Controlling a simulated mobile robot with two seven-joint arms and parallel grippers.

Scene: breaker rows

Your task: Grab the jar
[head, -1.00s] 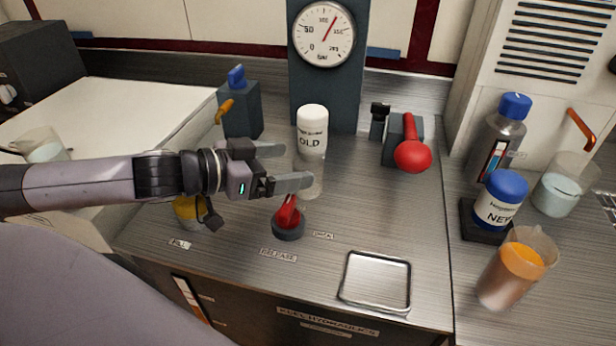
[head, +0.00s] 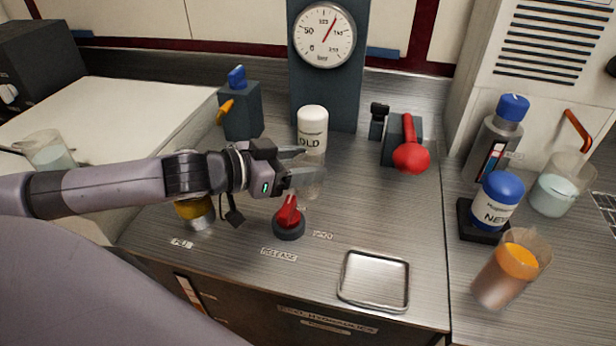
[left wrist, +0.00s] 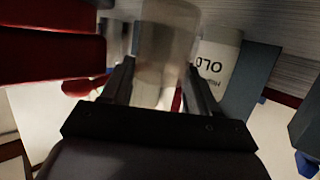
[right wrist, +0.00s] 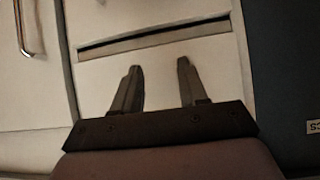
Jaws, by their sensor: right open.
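A white jar marked OLD (head: 313,120) stands in front of the gauge panel; its label shows upside down in the left wrist view (left wrist: 216,62). A blue-lidded white jar marked NEW (head: 497,205) sits on a dark stand at the right. My left gripper (head: 314,163) is open just in front of the OLD jar. In the left wrist view a clear, translucent vessel (left wrist: 165,45) lies between its fingers; whether they touch it I cannot tell. The vessel is mostly hidden in the head view. My right gripper (right wrist: 158,82) is open and empty before pale panels.
A red knob (head: 289,220) stands just below my left gripper. A red-handled lever (head: 411,157) is right of the OLD jar. A metal tray (head: 374,304) lies at the front. Beakers and a grey bottle (head: 494,140) crowd the right.

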